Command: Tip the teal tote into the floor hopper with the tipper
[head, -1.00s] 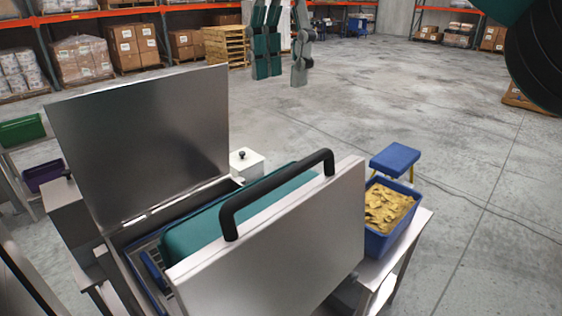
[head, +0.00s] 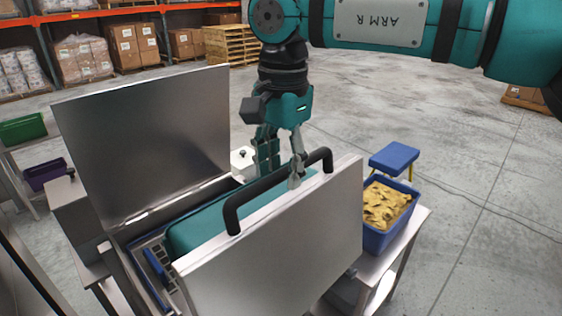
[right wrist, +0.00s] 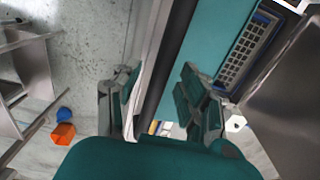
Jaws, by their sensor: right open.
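The teal tote (head: 200,228) sits in a steel frame, which I take to be the tipper, behind a steel panel (head: 285,245) with a black bar handle (head: 240,200). My right gripper (head: 281,172) is open and points down, its fingers at the far end of the handle. In the right wrist view, the right gripper (right wrist: 158,100) has the black bar (right wrist: 172,75) between its spread fingers; contact cannot be told. A teal surface (right wrist: 205,45) lies beside the bar. The floor hopper cannot be made out. My left gripper is not in view.
A steel lid (head: 145,140) stands raised at the left. A blue tub (head: 378,243) of yellow pieces is on a side stand at the right, with a blue stool (head: 394,157) behind. A white box (head: 240,160) is behind the tote. Open floor extends right.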

